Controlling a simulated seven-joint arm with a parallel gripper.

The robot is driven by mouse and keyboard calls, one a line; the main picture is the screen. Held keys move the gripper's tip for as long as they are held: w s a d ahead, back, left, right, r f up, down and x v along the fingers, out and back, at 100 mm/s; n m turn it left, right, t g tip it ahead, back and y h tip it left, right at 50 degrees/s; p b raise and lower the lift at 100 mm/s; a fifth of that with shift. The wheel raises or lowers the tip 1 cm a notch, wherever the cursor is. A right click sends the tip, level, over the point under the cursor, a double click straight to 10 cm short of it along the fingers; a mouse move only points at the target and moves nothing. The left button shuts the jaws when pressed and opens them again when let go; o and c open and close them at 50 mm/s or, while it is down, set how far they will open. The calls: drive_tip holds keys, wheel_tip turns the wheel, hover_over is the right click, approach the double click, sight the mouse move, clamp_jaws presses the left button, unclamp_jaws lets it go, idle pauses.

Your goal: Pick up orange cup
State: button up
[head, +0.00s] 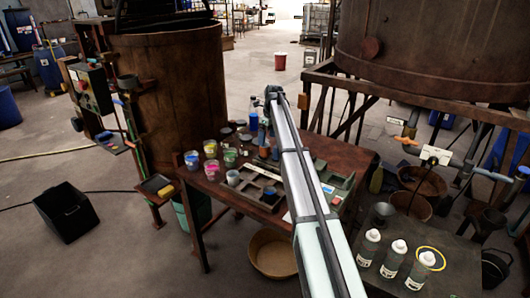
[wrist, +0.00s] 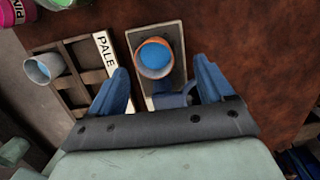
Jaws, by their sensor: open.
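The orange cup (wrist: 154,74) shows in the wrist view, upper middle, with blue contents and an orange rim. It stands on a grey rectangular tray (wrist: 140,36) on the brown table. My gripper (wrist: 160,66) is open, its two blue fingers apart, one to the left and one to the right of the cup. The cup lies just ahead of the gap between the fingertips, and no contact shows. In the head view I cannot pick out the orange cup for sure; my arm crosses that part of the table.
A compartmented wooden tray labelled PALE (wrist: 106,52) lies left of the cup, with a grey cup (wrist: 43,68) holding pale blue. Several paint cups stand at the table's left, including a green one (head: 230,157). Two large vats flank the table. Brown table surface (wrist: 250,40) right of the cup is clear.

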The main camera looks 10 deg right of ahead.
sight(265, 149)
drive_tip(key=shift+a+f, duration=0.2)
drive_tip(key=shift+f, duration=0.65)
drive_tip(key=shift+a+f, duration=0.15)
drive_tip(key=shift+f, duration=0.65)
drive_tip(key=shift+a+f, duration=0.2)
drive_tip(key=shift+f, duration=0.65)
drive_tip(key=c, duration=1.1)
